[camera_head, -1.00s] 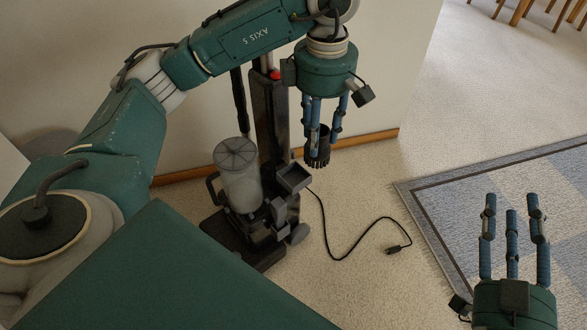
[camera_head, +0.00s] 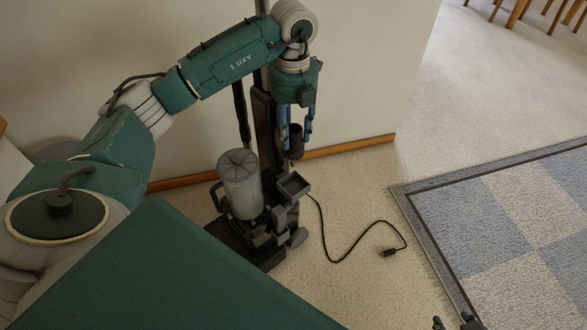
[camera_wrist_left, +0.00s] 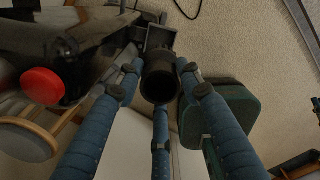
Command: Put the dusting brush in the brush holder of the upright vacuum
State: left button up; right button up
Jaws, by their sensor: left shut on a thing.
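The upright vacuum (camera_head: 264,115) stands against the wall, with a pale clear canister (camera_head: 239,183). An open square grey cup, which looks like the brush holder (camera_head: 293,186), sticks out from its front; it also shows in the left wrist view (camera_wrist_left: 160,37). My left gripper (camera_head: 295,138) points down and is shut on the dark dusting brush (camera_head: 296,152). The brush hangs above the holder, apart from it in the head view. In the left wrist view the brush (camera_wrist_left: 158,80) sits between three blue fingers. My right gripper (camera_head: 454,322) shows only its spread fingertips at the bottom edge.
A black cord with a plug (camera_head: 388,252) lies on the carpet right of the vacuum. A blue and grey checked rug (camera_head: 500,210) lies at the right. The wall and its wooden baseboard (camera_head: 350,146) are close behind the vacuum. Chair legs (camera_head: 520,10) stand far off.

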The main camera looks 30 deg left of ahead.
aim_at(293, 151)
pick_arm(q)
notch_tip(293, 151, down, 7)
jog(key=shift+r+b, duration=0.15)
jog(key=shift+b, duration=0.6)
jog(key=shift+f+b, duration=1.2)
jog(key=shift+f, duration=3.7)
pick_arm(e)
jog(key=w+a+r+t+y, duration=0.1)
jog(key=w+r+t, duration=0.4)
jog(key=r, duration=0.5)
jog(key=w+a+r+t+y, duration=0.2)
jog(key=w+a+r+t, duration=0.2)
jog(key=r, duration=0.6)
jog(key=shift+w+a+n+t+y, duration=0.35)
jog(key=shift+w+t, duration=0.75)
jog(key=shift+w, duration=0.45)
pick_arm(q)
jog(key=o, duration=1.2)
jog(key=shift+f, duration=0.1)
pick_arm(e)
jog(key=shift+r, duration=0.1)
